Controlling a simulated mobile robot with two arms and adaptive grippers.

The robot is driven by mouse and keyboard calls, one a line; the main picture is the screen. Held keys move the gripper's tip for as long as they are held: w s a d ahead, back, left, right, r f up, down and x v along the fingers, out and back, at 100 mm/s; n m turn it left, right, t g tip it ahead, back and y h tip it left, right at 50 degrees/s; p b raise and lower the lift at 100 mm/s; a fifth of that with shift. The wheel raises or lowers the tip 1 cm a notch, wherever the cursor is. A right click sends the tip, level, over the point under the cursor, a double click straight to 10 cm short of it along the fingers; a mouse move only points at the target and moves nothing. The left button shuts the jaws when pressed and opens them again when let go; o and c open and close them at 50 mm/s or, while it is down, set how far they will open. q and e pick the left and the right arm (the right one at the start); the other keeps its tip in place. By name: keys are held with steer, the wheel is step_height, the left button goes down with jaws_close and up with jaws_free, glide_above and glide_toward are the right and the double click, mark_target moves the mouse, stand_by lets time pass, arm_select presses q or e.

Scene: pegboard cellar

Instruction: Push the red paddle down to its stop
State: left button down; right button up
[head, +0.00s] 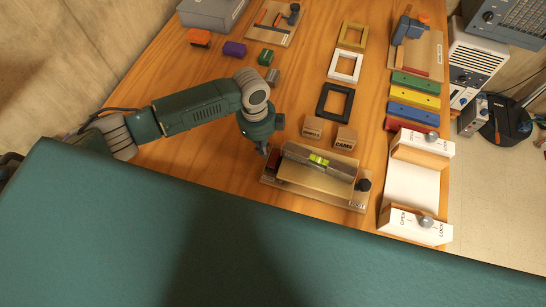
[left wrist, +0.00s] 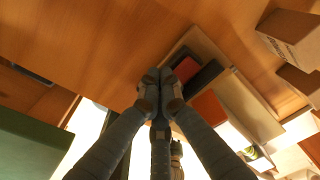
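The red paddle (left wrist: 207,107) shows in the left wrist view on a wooden board (left wrist: 238,95), just right of my fingertips. In the head view a small part of the red paddle (head: 272,160) shows at the left end of the front board (head: 345,199), partly hidden. My left gripper (head: 262,149) points down beside that end. In the left wrist view its fingertips (left wrist: 160,75) are together with nothing between them. I cannot tell whether they touch the board. My right gripper is not in view.
A metal bar with a green vial (head: 318,160) lies across the front board, with a black knob (head: 364,185) at right. Two cardboard boxes (head: 312,127) stand behind. A white slide fixture (head: 410,186) stands right. Bare table lies left of the board.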

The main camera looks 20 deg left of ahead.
arm_select(q)
step_height(320, 180, up, 12)
steer(key=a, duration=0.1)
steer(key=shift+w, duration=0.25)
steer(key=shift+a+f, duration=0.1)
steer(key=shift+f, duration=0.05)
stand_by(0.4)
